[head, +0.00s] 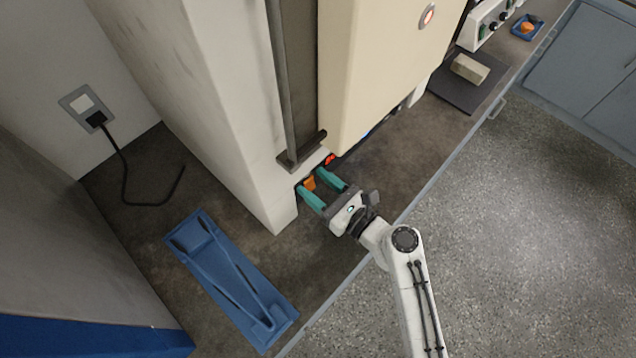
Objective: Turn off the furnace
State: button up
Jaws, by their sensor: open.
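The furnace is a tall cream-white cabinet (225,110) on the bench, with a cream front panel (375,75) bearing a round red button or lamp (427,16). A small red part (329,159) shows low on its front, beside an orange part (309,184). My gripper (318,188) is open, its two teal fingers reaching toward the furnace's lower front, with the orange part between or just behind them. I cannot tell whether the fingers touch it. The red part lies just past the upper finger.
A blue tray-like holder (205,285) lies on the bench at the lower left. A wall socket (88,105) with a black cable is at the left. A dark mat (455,92) with a beige block (469,68) and a small blue tray (539,28) are at the upper right.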

grip_shut()
jog(key=f+b, duration=0.1)
jog(key=b, duration=0.1)
jog(key=shift+b, duration=0.4)
jog(key=b, duration=0.2)
jog(key=t+y+b, duration=0.1)
jog(key=b, duration=0.1)
jog(key=shift+s+d+f+y, duration=0.1)
jog(key=shift+d+f+y, duration=0.05)
jog(key=shift+y, duration=0.15)
jog(key=b, duration=0.2)
jog(key=shift+t+b, duration=0.3)
jog(key=shift+b, duration=0.05)
jog(key=shift+t+y+b, duration=0.3)
jog(key=shift+y+b, duration=0.2)
jog(key=shift+b, duration=0.4)
jog(key=shift+r, duration=0.2)
grip_release()
